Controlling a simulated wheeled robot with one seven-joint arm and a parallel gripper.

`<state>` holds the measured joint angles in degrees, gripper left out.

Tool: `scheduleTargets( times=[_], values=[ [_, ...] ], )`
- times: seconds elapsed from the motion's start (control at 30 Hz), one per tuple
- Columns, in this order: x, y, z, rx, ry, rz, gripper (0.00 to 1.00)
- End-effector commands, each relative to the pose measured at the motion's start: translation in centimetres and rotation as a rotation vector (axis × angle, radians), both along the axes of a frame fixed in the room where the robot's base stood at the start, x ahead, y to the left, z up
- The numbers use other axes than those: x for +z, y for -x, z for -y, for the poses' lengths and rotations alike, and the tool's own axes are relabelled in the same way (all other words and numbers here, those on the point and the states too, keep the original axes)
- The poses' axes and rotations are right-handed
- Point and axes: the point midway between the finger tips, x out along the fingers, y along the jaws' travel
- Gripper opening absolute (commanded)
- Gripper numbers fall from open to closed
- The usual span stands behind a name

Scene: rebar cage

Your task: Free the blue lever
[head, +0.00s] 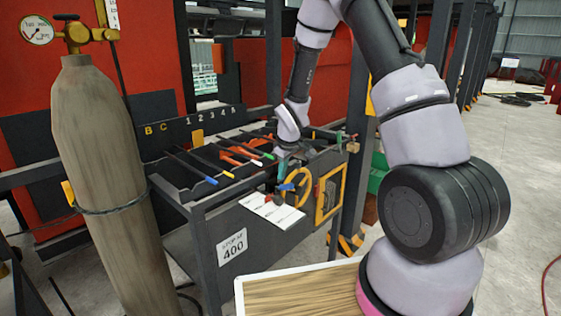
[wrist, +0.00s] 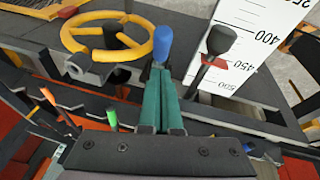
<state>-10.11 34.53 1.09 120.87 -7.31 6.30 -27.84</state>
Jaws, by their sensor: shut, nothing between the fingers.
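The blue lever shows in the wrist view as a rounded blue knob (wrist: 163,43), just beyond my fingertips. In the head view a small blue handle (head: 287,187) shows at the front of the bench, by the yellow handwheel (head: 303,178). My gripper (wrist: 160,72) has teal fingers closed together, pointing at the blue knob, with nothing between them. Whether the tips touch the knob I cannot tell. In the head view my gripper (head: 283,172) reaches down over the bench's front edge. The lever's lower part is hidden behind the fingers.
The handwheel (wrist: 75,38) is close left of the knob. A black-knobbed lever (wrist: 220,42) and a white scale plate (wrist: 258,35) are on the right. Rods with coloured tips, one blue (head: 211,181), lie on the bench. A gas cylinder (head: 95,150) stands left.

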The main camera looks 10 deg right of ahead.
Motion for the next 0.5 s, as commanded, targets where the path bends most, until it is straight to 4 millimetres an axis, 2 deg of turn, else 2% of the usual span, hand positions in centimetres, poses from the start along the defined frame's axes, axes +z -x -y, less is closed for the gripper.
scheduleTargets(
  times=[0.2, 0.5],
  values=[
    [-1.6, 0.5, 0.8, -0.001, -0.001, -0.001, 0.00],
    [-1.7, 0.5, 0.8, 0.000, -0.001, 0.001, 0.00]
  ],
)
